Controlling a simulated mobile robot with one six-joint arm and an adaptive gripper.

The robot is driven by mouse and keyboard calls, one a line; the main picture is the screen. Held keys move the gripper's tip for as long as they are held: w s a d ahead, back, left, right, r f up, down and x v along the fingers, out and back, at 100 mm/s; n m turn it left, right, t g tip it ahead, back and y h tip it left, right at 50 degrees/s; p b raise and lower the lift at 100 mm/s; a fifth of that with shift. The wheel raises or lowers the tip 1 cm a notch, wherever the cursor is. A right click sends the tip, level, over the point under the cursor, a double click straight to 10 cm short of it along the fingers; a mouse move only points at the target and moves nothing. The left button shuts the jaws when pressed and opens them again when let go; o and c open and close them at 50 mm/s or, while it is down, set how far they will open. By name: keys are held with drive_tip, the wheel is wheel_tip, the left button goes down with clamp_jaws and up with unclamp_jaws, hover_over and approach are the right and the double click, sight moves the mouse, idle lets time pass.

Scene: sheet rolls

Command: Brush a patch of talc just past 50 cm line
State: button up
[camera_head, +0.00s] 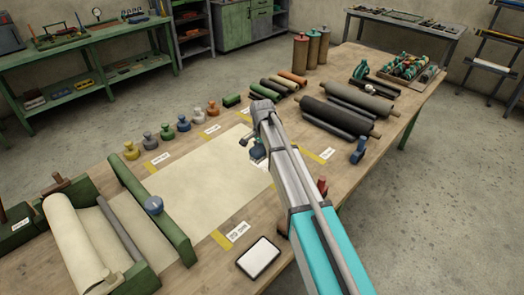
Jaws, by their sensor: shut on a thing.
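A pale sheet (205,189) runs flat along the wooden bench from a roll at the left. Yellow marks with white labels lie along its edges: one at the front (237,232), one at the right (327,154), others along the back. The labels are too small to read surely, so I cannot tell which is the 50 cm line. My gripper (256,153) is over the sheet's right end, mostly hidden by my arm. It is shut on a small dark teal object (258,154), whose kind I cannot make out. No talc patch stands out clearly.
A sheet roll (77,235) sits in a green holder, with a green bar (150,209) across the sheet. Several knobbed weights stand behind the sheet. Dark rollers (336,116) lie at right, with a blue clamp-like piece (358,151). A white-topped pad (258,257) lies in front.

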drive_tip(key=shift+f, duration=0.1)
idle(0.5)
drive_tip(key=shift+d+f+b, duration=0.15)
drive_tip(key=shift+f+b, duration=0.2)
drive_tip(key=shift+b, duration=0.1)
